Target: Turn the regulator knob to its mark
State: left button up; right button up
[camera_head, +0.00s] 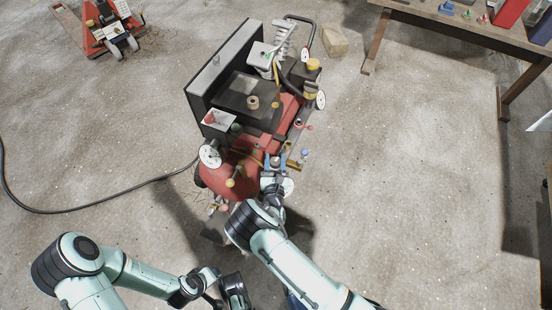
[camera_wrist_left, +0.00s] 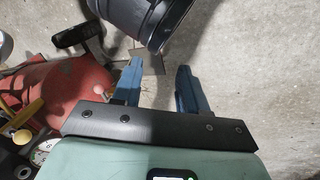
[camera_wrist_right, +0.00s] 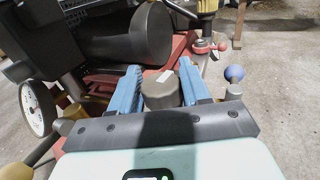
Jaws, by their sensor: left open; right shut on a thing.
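In the right wrist view the regulator knob (camera_wrist_right: 163,92) is a dark grey cylinder with a pale stripe on its top. My right gripper (camera_wrist_right: 160,76) is shut on it, one blue finger on each side. In the head view the right gripper (camera_head: 274,180) is at the near end of the red compressor (camera_head: 240,172), and the knob is hidden there. I cannot tell how the stripe sits against its mark. My left gripper (camera_wrist_left: 159,70) is open and empty, low over the floor beside the red tank (camera_wrist_left: 62,92).
White dials (camera_head: 210,156) and a blue ball-topped lever (camera_wrist_right: 234,75) stand close around the right gripper. A black hose (camera_head: 110,205) runs along the floor to the left. A workbench (camera_head: 455,22) is at the back right. The concrete floor at right is clear.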

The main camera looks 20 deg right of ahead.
pick_arm(q)
jog(key=shift+g+h, duration=0.3)
jog(key=shift+g, duration=0.3)
jog(key=shift+s+d+r+p, duration=0.3)
jog(key=shift+s+r, duration=0.15)
jog(key=shift+s, duration=0.2)
jog(key=shift+s+d+r+p, duration=0.35)
jog(key=shift+s+r, duration=0.1)
jog(key=shift+s, duration=0.2)
jog(key=shift+s+d+r+p, duration=0.3)
jog(key=shift+s+r, duration=0.15)
jog(key=shift+s, duration=0.2)
pick_arm(e)
jog(key=shift+n+t+y, duration=0.3)
jog(key=shift+n+y, duration=0.8)
jog(key=shift+y, duration=0.6)
jog(key=o, duration=1)
jog(key=shift+c, duration=0.2)
